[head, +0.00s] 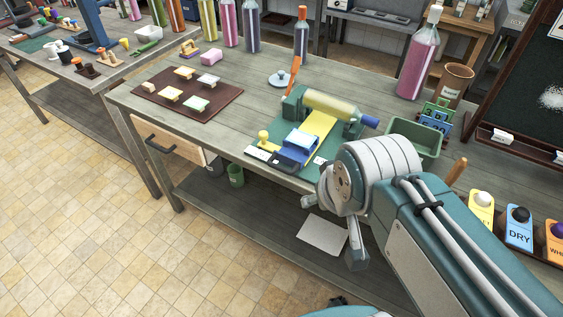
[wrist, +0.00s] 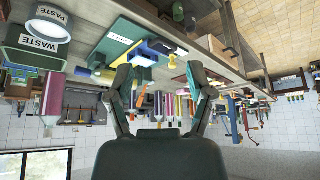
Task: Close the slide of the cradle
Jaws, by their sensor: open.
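The cradle (head: 293,108) stands on a green mat at the bench's front edge, with dark green end blocks, a raised orange lever and a pale yellow bottle lying in it. A yellow strip (head: 318,128) runs forward from under the bottle to a blue block (head: 299,146) with a pale top. I cannot tell which of these is the slide. In the wrist view, which is upside down, the blue block (wrist: 160,46) shows beyond my gripper (wrist: 163,72). My gripper is open and empty, its fingers apart; in the head view my arm mostly hides it.
A yellow-knobbed stamp (head: 263,138) stands left of the blue block. A green waste bin (head: 417,135) and a brown paste jar (head: 456,80) stand to the right. A tall pink bottle (head: 417,62) stands behind. A brown board (head: 188,95) with small blocks lies left.

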